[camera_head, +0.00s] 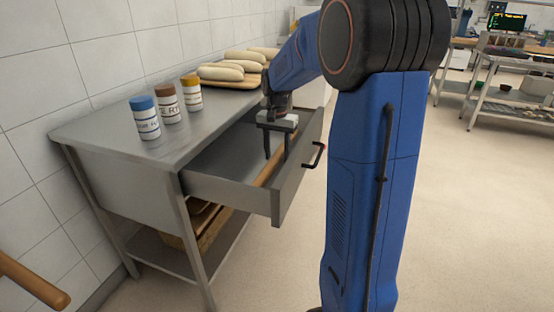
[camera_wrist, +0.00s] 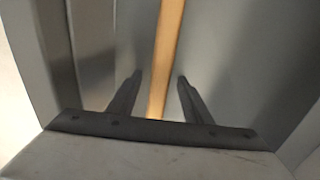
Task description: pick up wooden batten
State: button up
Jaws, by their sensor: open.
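The wooden batten (camera_head: 267,172) is a long, thin, light-brown strip lying inside the open drawer (camera_head: 232,196) of the metal table. In the wrist view the batten (camera_wrist: 167,50) runs from the top edge down between my two fingers. My gripper (camera_head: 276,155) is over the drawer, pointing down, with its fingers reaching into it. In the wrist view my gripper (camera_wrist: 154,80) is open, with one dark finger on each side of the batten. I see no finger touching the batten. Part of the batten is hidden behind my gripper and the drawer front.
The metal table (camera_head: 110,126) stands against a tiled wall. Three jars, with blue (camera_head: 145,118), brown (camera_head: 168,103) and yellow (camera_head: 191,93) lids, stand on top, beside pale loaves (camera_head: 222,72) on a board. The drawer front has a dark handle (camera_head: 315,155). Open floor lies to the right.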

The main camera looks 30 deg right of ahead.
jog(key=shift+c, duration=0.3)
jog(key=c, duration=1)
grip_shut()
jog(key=shift+r, duration=0.15)
